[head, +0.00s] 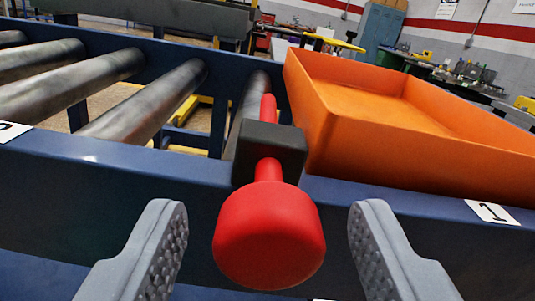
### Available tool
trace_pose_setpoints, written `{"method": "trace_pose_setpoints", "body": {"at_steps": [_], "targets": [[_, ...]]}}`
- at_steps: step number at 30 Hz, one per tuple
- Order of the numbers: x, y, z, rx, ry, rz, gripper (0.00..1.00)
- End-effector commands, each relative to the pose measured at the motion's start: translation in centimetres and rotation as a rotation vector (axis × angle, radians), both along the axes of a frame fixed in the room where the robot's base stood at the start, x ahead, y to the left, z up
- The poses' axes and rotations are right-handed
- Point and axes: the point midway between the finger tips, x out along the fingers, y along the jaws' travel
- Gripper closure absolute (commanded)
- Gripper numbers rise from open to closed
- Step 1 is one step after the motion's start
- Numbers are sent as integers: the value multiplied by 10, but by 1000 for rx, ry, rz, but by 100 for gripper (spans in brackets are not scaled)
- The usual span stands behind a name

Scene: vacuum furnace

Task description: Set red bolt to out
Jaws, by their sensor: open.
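The red bolt (269,238) has a wide round knob facing me and a thin shaft. The shaft passes through a black block (272,148) fixed on the blue conveyor rail, and its red tip shows beyond the block. My gripper (268,228) is open, with one grey finger on each side of the knob. Both fingers look apart from it. Whether the knob lies fully between the fingertips in depth, I cannot tell.
An orange tray (400,155) stands right of the block, close behind the blue rail (110,185). Several steel rollers (150,100) lie to the left. A white label marked 1 (491,212) is on the rail at right. Cabinets and a workbench stand far behind.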

Motion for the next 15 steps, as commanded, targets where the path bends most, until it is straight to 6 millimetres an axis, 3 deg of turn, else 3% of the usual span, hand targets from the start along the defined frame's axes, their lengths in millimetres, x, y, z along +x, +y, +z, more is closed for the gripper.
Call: {"method": "trace_pose_setpoints", "body": {"at_steps": [6,15], "targets": [[17,2,2,-2,-4,2,48],[19,2,2,-2,-3,1,48]]}}
